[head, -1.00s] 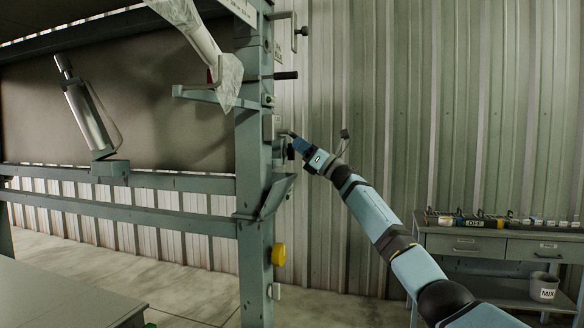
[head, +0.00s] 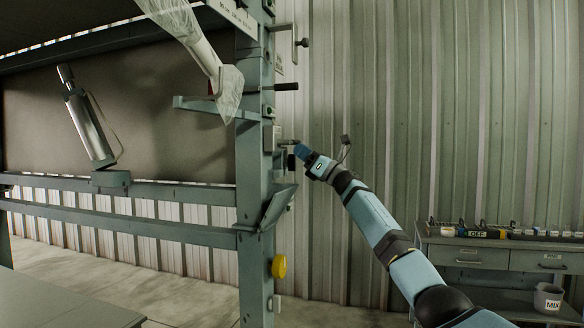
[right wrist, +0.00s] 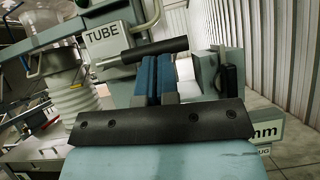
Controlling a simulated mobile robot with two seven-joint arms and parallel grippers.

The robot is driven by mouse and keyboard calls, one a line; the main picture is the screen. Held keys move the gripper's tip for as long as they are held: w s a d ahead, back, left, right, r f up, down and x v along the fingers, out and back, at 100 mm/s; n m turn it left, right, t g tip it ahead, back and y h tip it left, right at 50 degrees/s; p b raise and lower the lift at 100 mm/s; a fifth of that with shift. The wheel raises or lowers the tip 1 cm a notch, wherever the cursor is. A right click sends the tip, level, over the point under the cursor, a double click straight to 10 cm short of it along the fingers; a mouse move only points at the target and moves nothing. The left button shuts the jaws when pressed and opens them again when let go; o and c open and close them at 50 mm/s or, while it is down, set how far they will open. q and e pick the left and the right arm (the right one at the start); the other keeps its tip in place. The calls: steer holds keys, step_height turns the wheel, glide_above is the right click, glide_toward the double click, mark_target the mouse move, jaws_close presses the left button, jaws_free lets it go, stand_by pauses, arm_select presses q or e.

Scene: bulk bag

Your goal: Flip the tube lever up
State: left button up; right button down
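The tube lever (right wrist: 155,49) has a thin metal shank and a black grip. In the right wrist view it sticks out to the right, nearly level, from a grey box labelled TUBE (right wrist: 106,33). It also shows small in the head view (head: 289,142), on the right side of the grey frame post. My right gripper (right wrist: 156,58) has its two blue fingers close together, with only a thin gap and nothing seen between them. Its tips are just below the lever's grip; I cannot tell if they touch. In the head view the right gripper (head: 298,150) is beside the post. My left gripper is out of view.
Another black-handled rod (head: 280,87) juts from the post (head: 253,190) above. A slanted grey plate (head: 277,205) and a yellow button (head: 279,267) are below. A drawer bench (head: 480,257) stands at right.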

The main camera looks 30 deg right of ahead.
arm_select(q)
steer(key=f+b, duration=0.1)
steer(key=b, duration=0.2)
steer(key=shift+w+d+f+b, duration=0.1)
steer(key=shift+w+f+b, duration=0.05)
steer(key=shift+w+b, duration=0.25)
arm_select(e)
steer(key=w+f+v, duration=0.1)
steer(key=f+v, duration=0.1)
steer(key=v, duration=1.1)
steer(key=shift+w+a, duration=0.25)
steer(key=shift+w, duration=0.1)
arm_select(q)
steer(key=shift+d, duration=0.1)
arm_select(e)
steer(key=shift+f, duration=0.15)
